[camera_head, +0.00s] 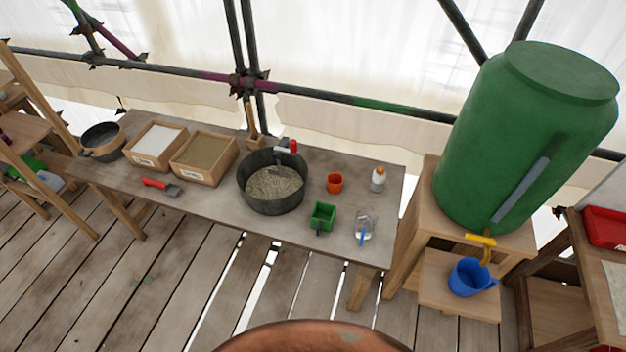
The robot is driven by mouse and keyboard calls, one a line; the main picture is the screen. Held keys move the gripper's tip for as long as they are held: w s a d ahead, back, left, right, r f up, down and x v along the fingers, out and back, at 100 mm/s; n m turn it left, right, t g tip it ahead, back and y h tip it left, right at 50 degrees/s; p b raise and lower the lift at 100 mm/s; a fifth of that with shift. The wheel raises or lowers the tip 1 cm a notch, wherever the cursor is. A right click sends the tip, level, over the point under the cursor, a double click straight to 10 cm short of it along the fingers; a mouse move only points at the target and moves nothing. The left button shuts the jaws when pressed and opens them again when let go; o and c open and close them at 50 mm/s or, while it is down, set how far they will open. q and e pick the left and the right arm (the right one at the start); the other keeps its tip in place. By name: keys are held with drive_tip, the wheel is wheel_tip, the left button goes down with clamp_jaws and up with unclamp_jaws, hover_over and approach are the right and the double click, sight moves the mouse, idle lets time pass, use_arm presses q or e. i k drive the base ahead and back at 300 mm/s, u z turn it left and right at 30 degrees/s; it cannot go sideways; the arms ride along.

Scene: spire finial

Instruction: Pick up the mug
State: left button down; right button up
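A blue open vessel (470,280), which could be a jug or bucket, stands on a low wooden step under the yellow tap of the green barrel. Neither of my grippers is in view, and nothing touches the cup or the blue vessel.
A dark bucket of grey mix (272,182) stands left of the cup. A green box-shaped container (322,217), a clear jug (366,226) and a white bottle (378,180) are close by. The large green barrel (525,135) stands right.

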sight(468, 279)
drive_tip(key=z, duration=1.25)
